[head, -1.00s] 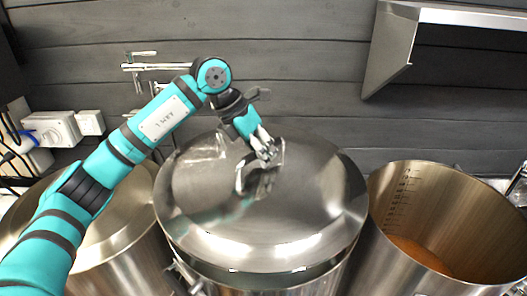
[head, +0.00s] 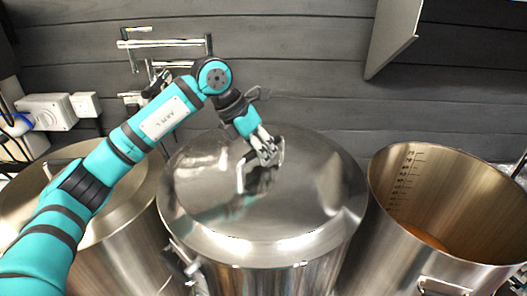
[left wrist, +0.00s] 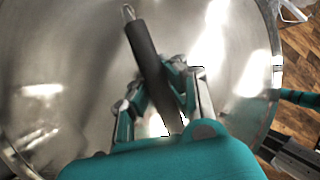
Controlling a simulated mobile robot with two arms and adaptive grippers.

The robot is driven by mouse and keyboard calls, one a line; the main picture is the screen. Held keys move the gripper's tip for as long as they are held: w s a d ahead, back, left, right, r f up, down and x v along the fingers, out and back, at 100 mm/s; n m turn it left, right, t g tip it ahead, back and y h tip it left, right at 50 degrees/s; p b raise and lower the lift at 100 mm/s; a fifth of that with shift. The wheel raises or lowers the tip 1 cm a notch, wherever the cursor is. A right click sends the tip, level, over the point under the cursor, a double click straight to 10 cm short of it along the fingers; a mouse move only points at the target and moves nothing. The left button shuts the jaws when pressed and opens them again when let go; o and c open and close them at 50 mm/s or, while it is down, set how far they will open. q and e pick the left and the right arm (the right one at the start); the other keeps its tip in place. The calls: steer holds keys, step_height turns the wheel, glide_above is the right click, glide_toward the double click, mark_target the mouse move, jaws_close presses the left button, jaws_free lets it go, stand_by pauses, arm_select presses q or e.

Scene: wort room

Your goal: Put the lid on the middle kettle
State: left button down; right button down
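The round steel lid (head: 310,195) lies over the top of the middle kettle (head: 270,280). It looks close to level, and I see no clear gap at the front rim. My left gripper (head: 264,156) is at the lid's bar handle (head: 241,176), near the lid's centre. In the left wrist view, the fingers (left wrist: 168,100) are on both sides of the dark handle (left wrist: 145,50), closed on it. The lid's far edge contact with the kettle is hidden. My right gripper is not seen.
A covered steel kettle (head: 120,220) stands at the left, partly behind my left arm. An open kettle (head: 400,240) with amber liquid (head: 428,240) stands close at the right. Pipes (head: 165,45) and a shelf (head: 393,35) are on the dark plank wall.

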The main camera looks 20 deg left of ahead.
arm_select(q)
steer(key=c, duration=1.4)
jaws_free()
steer(key=shift+r, duration=0.2)
steer(key=shift+s+f, duration=0.1)
steer(key=shift+f, duration=0.15)
steer(key=v, duration=1.2)
steer(key=shift+r, duration=0.2)
